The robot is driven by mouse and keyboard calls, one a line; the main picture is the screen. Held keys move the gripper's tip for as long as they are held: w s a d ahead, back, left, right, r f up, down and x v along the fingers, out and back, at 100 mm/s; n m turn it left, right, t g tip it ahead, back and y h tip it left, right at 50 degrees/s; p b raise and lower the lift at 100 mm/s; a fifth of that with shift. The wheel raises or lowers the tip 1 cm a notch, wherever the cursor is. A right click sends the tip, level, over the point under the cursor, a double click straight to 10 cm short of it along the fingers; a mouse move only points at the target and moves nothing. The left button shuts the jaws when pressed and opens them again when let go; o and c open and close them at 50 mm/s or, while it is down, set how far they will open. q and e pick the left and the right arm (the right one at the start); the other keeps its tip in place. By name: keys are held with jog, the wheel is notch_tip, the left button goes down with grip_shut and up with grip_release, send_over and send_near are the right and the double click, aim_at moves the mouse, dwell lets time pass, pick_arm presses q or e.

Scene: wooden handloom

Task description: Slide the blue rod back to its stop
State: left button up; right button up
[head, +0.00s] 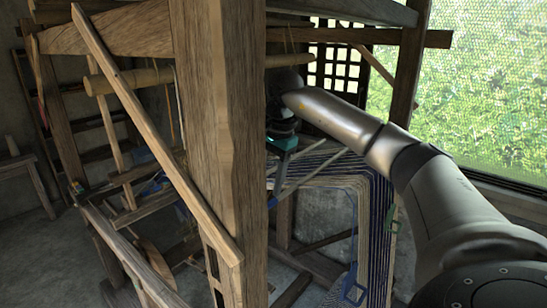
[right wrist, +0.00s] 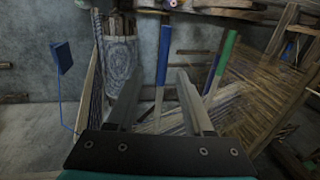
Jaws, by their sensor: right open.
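The blue rod (right wrist: 163,55) stands near the middle of the right wrist view, blue on its upper part and pale below. A similar rod with a green upper part (right wrist: 222,60) is to its right, leaning. My right gripper (right wrist: 158,78) is open; its two fingers point toward the blue rod, which appears between the fingertips in the picture. I see no contact, and the depth between them is hard to tell. In the head view my right gripper (head: 279,176) is by the loom's warp, partly behind the thick post. I cannot single out the blue rod there. My left gripper is not in view.
A thick wooden post (head: 205,110) and a slanting beam (head: 140,120) block much of the head view. Striped warp threads (head: 375,220) bend down at the right. A blue paddle-like piece (right wrist: 62,57) hangs at the left of the wrist view, near a patterned roll (right wrist: 119,60).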

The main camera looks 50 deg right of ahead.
notch_tip(320, 180, up, 8)
jog(key=s, duration=0.1)
jog(key=shift+s+f, duration=0.15)
jog(key=shift+s, duration=0.1)
dwell(0.4)
